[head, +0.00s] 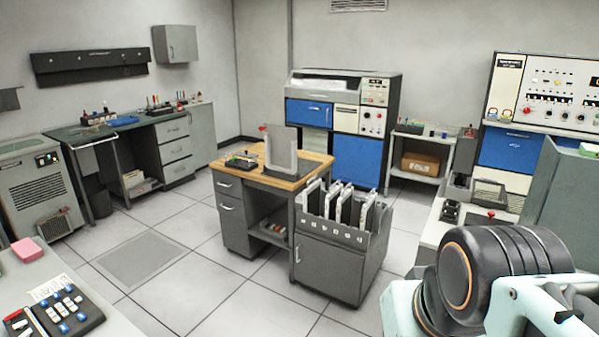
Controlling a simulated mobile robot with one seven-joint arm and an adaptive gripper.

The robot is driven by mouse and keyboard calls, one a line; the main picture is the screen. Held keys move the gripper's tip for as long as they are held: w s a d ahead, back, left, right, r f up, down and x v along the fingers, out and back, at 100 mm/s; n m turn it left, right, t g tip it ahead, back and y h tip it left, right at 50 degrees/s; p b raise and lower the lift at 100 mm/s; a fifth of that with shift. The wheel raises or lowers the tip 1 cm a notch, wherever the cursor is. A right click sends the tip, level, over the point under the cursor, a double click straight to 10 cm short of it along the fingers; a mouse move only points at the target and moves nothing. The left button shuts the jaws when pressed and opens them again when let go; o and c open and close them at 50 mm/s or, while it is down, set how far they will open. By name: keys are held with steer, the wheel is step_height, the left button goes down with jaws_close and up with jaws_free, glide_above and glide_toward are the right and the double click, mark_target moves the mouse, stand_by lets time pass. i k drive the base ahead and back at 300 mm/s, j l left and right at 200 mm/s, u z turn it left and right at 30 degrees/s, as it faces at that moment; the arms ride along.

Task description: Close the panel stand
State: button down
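A grey upright stand with a U-shaped frame and a flat panel (283,151) is on the wooden-topped desk (312,165) in the middle of the room. It looks like the panel stand, but I cannot tell how far it is open. A grey cabinet (328,269) in front of the desk holds several upright white-edged panels (343,209) in its open top. My arm shows at the lower right, well in front of the desk and cabinet. My gripper is not in view.
Tiled floor is clear left of the desk, with a floor grate (145,260). A near-left counter holds a keypad box (60,312) and a pink block (28,250). A side table (425,155) with a cardboard box and a blue-panelled machine (358,160) stand behind. A control console (545,95) is at right.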

mark_target(280, 141)
steer(key=i+l+u, duration=0.15)
steer(key=i+u, duration=0.25)
steer(key=i, duration=0.75)
steer(key=i+u, duration=0.1)
steer(key=i, duration=1.1)
